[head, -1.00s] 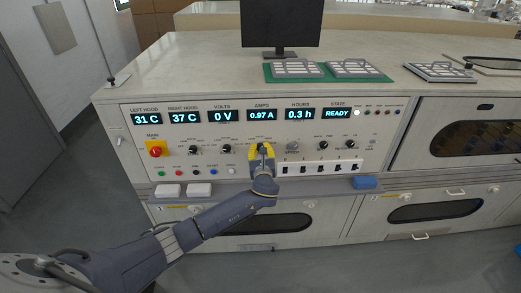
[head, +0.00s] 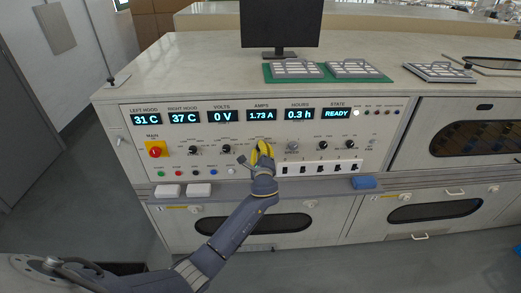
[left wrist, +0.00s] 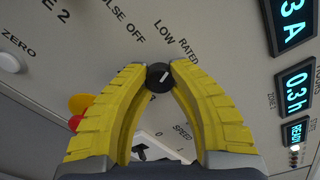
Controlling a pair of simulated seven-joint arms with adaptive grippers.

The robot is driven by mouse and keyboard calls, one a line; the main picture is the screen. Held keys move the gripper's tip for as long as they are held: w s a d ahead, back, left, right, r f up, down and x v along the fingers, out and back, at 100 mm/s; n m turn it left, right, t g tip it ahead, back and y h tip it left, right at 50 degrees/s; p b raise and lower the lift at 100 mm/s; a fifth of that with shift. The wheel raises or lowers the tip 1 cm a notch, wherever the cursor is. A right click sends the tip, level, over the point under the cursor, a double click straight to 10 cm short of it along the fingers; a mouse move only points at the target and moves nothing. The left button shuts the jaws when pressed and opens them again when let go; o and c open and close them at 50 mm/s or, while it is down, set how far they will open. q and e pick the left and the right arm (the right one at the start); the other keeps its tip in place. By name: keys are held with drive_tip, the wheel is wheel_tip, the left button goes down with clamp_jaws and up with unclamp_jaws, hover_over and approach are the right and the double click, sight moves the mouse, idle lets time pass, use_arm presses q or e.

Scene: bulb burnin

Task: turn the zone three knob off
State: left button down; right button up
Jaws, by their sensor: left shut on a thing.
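My left gripper (head: 262,149) has its yellow fingers at the control panel (head: 245,135), below the AMPS display (head: 262,115). In the left wrist view, the left gripper (left wrist: 159,78) is shut on a small black knob (left wrist: 158,77) between its fingertips. The knob's white pointer line slants to the upper right, toward the word RATED. OFF, LOW and RATED are printed around it. The fingers hide this knob in the head view, and I cannot read its full zone label. The right gripper is not in view.
Two black knobs (head: 226,149) sit left of the gripper, and a grey SPEED knob (head: 292,146) is close on its right. A white strip of rocker switches (head: 320,168) lies below right. A red main switch (head: 156,150) is at far left. A ledge with a blue block (head: 364,182) runs below.

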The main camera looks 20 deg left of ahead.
use_arm(q)
drive_tip(key=shift+d+r+n, duration=0.1)
drive_tip(key=shift+n, duration=5.4)
drive_tip(key=c, duration=1.1)
unclamp_jaws()
drive_tip(key=shift+o, duration=0.2)
